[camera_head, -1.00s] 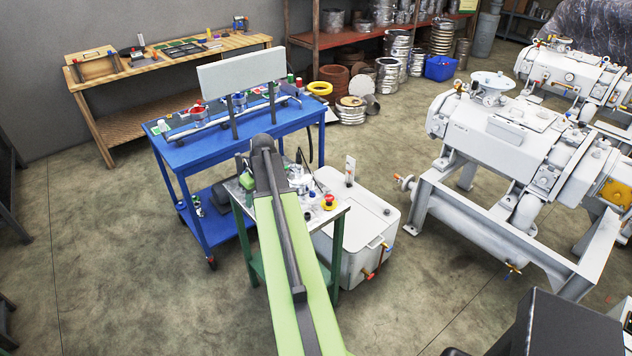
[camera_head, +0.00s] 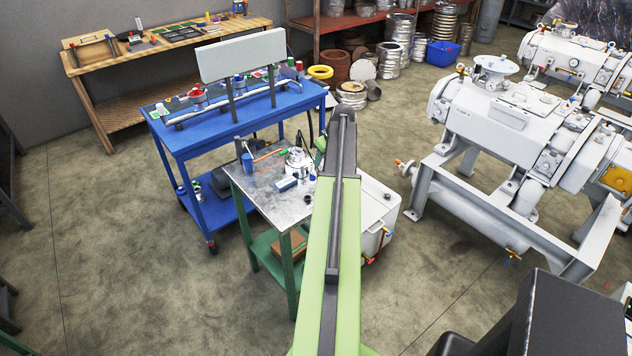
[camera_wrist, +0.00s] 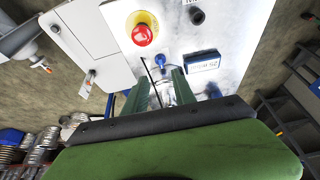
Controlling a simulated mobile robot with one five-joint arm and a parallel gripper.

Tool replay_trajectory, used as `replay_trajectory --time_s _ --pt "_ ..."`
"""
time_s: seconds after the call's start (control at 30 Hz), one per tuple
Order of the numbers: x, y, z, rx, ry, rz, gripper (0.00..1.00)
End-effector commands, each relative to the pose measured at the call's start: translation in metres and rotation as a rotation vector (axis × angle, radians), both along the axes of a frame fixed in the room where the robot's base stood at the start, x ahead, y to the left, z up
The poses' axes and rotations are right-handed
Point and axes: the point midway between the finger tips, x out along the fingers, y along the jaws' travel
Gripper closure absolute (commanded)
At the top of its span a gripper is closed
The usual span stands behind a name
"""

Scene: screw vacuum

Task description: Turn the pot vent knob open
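A silver round pot-like part (camera_head: 298,160) stands on the small metal-topped table (camera_head: 262,188) in the head view, just left of my arm. I cannot make out its vent knob for certain. In the wrist view, my gripper (camera_wrist: 158,80) shows two green fingers with a gap between them, and nothing is held. A small blue part (camera_wrist: 160,60) lies beyond the gap, near the fingertips; I cannot tell if it is the knob. In the head view my arm hides the gripper's fingers and the right side of the table top.
A red emergency button on yellow (camera_wrist: 142,30) and a blue-labelled box (camera_wrist: 203,62) are near the fingers. A white tank (camera_head: 376,212) stands right of the table. A blue cart (camera_head: 235,115) stands behind. Grey pump machinery (camera_head: 515,130) is at right. Floor at left is clear.

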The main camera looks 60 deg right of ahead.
Motion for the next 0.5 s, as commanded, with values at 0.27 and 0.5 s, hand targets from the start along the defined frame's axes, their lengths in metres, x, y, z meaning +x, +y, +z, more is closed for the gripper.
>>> replay_trajectory --time_s 0.27,0.5 --pt "0.023 -0.009 -0.07 0.0 0.0 0.0 0.68" --pt "0.039 -0.014 -0.106 0.0 0.0 -0.001 0.68"
